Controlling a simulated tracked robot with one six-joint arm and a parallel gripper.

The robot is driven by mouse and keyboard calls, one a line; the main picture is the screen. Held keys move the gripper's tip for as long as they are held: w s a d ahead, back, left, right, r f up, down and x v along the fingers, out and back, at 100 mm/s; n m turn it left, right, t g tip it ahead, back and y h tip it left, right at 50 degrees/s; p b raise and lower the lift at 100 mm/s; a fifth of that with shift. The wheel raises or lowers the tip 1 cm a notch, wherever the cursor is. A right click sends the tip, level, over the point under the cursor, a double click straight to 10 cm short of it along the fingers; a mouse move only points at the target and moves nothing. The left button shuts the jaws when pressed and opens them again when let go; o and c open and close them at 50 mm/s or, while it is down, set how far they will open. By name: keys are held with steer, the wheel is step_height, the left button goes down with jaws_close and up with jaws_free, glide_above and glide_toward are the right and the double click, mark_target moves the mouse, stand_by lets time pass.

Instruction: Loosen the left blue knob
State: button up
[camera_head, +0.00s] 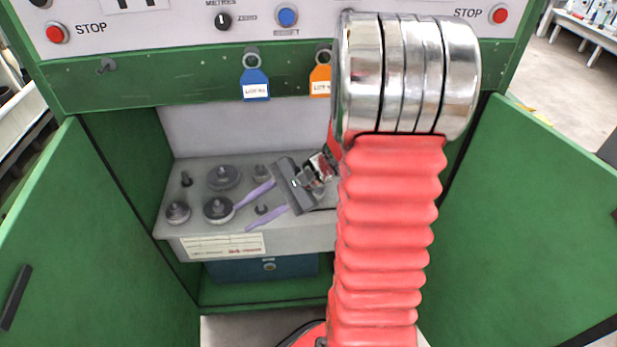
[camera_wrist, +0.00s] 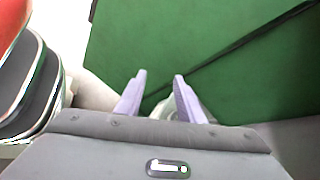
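My gripper (camera_head: 243,218) reaches into the cabinet from the right, and its two purple fingers are apart. In the wrist view, the fingers (camera_wrist: 160,76) are also apart, with no blue knob between them. The upper finger's tip appears to be at the edge of a dark round piece (camera_head: 219,209); I cannot tell whether they touch. A small dark knob (camera_head: 262,209) shows between the fingers in the head view. No knob on the shelf looks blue. A blue round button (camera_head: 287,17) is on the upper panel. My arm hides the shelf's right part.
Several grey pieces stand on the grey shelf (camera_head: 200,225), including a wide round one (camera_head: 223,177). A blue tag (camera_head: 255,84) and an orange tag (camera_head: 320,75) hang above. Green doors stand open at left (camera_head: 85,230) and right (camera_head: 530,220). A blue drawer (camera_head: 240,270) lies below.

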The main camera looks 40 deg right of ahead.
steer(key=d+f+m+t+h, duration=0.3)
steer(key=d+f+m, duration=0.3)
steer(key=d, duration=0.4)
steer(key=s+d+f+m+t+h, duration=0.1)
steer(key=d+f+m+t+h, duration=0.2)
steer(key=d, duration=0.7)
steer(key=s+d+f+m+t+h, duration=0.1)
steer(key=d+f+m+t+h, duration=0.2)
steer(key=d+f+m+t, duration=0.4)
steer(key=shift+s+d+f+m, duration=0.15)
steer(key=shift+d+f+m, duration=0.35)
steer(key=shift+d+m, duration=0.35)
steer(key=shift+s+d+f+m, duration=0.1)
steer(key=shift+d+f+m, duration=0.35)
steer(key=shift+d+m, duration=0.35)
steer(key=shift+w, duration=0.1)
steer(key=w, duration=0.9)
steer(key=w+a, duration=0.1)
steer(key=w, duration=0.3)
steer(key=shift+w, duration=0.35)
jaws_close()
